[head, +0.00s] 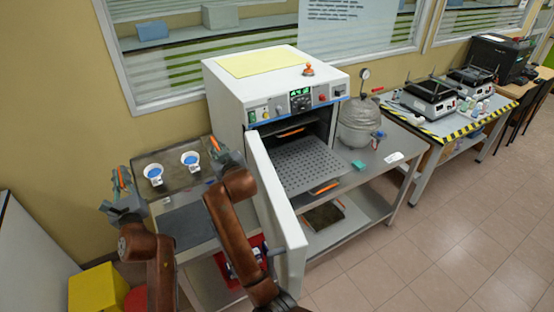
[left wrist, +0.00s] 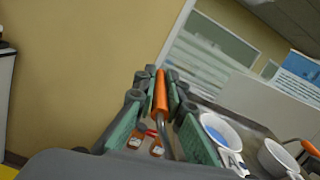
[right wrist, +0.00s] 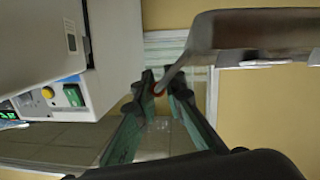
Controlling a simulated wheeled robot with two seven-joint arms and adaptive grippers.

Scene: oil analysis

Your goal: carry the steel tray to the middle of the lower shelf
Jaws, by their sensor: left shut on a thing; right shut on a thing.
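The steel tray (head: 173,180) is held at the left of the head view, above the grey bench (head: 209,222), with two white cups (head: 154,174) (head: 190,160) with blue insides on it. My left gripper (head: 122,192) is shut on the tray's left orange handle (left wrist: 160,95). My right gripper (head: 222,157) is shut on its right handle (right wrist: 170,80). The tray edge (right wrist: 262,35) shows in the right wrist view. In the open oven (head: 238,92), a perforated shelf (head: 293,168) sticks out, with another level partly visible above it.
The oven door (head: 280,215) stands open toward the front, beside my right arm. A metal pressure vessel (head: 358,125) stands right of the oven. A yellow box (head: 95,290) is at lower left. The floor (head: 440,260) at right is clear.

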